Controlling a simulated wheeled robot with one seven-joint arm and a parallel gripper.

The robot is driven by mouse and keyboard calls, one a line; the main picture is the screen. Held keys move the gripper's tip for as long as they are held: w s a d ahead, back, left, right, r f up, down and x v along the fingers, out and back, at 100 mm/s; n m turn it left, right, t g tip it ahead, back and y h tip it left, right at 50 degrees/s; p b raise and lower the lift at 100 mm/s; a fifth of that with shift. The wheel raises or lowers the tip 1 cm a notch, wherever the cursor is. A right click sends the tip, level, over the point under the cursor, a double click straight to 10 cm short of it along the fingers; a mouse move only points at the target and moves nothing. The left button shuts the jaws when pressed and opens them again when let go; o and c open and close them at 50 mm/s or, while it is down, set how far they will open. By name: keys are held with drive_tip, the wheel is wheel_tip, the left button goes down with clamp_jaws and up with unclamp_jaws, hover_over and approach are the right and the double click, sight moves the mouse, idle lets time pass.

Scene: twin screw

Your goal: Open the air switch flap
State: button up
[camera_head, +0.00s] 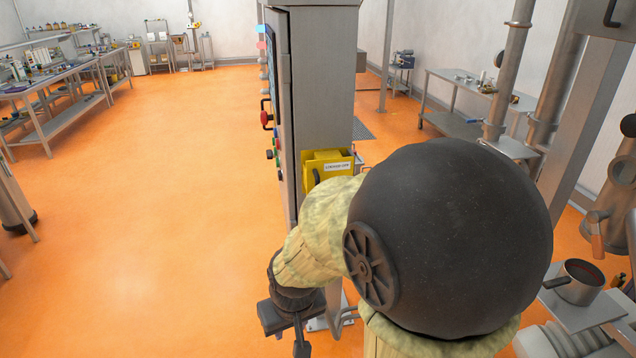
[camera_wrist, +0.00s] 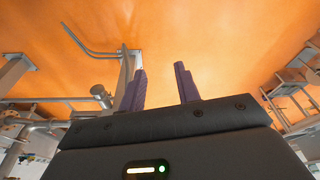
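My gripper (camera_wrist: 160,72) is open in the wrist view, its two purple fingers apart with only orange floor seen between them. In the head view my gripper (camera_head: 298,328) is a dark shape low in the picture, below the tall grey cabinet (camera_head: 330,85), and its fingers are only partly seen. The cabinet's left face is seen nearly edge-on, with red and green knobs (camera_head: 266,115) on it. I cannot make out the air switch flap in either view. My arm hides the cabinet's lower part.
A yellow box (camera_head: 316,181) with a white label is on the cabinet's near side. Open orange floor (camera_head: 150,200) lies to the left. Workbenches (camera_head: 62,88) stand at far left. At right are vertical pipes (camera_head: 510,70), a metal table (camera_head: 478,88) and a pot (camera_head: 578,284).

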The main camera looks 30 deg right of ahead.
drive_tip(key=w+d+r+m, duration=0.1)
drive_tip(key=w+d+r, duration=0.2)
drive_tip(key=w+r, duration=0.45)
drive_tip(key=m+t+h+p, duration=0.1)
drive_tip(key=m+h, duration=0.1)
drive_tip(key=m, duration=0.2)
approach(318, 178)
drive_tip(key=v, duration=0.6)
drive_tip(key=shift+s+a+f, duration=0.1)
drive_tip(key=shift+s+a, duration=0.05)
drive_tip(key=shift+s, duration=0.05)
drive_tip(key=shift+f, duration=0.15)
drive_tip(key=p+x, duration=0.1)
drive_tip(key=x, duration=0.7)
drive_tip(key=p+x, duration=0.1)
drive_tip(key=x, duration=0.7)
drive_tip(key=shift+w+d+f+p, duration=0.2)
drive_tip(key=shift+w+p, duration=0.1)
drive_tip(key=shift+w, duration=0.05)
drive_tip(key=shift+w+a+f, duration=0.15)
drive_tip(key=shift+f, duration=0.15)
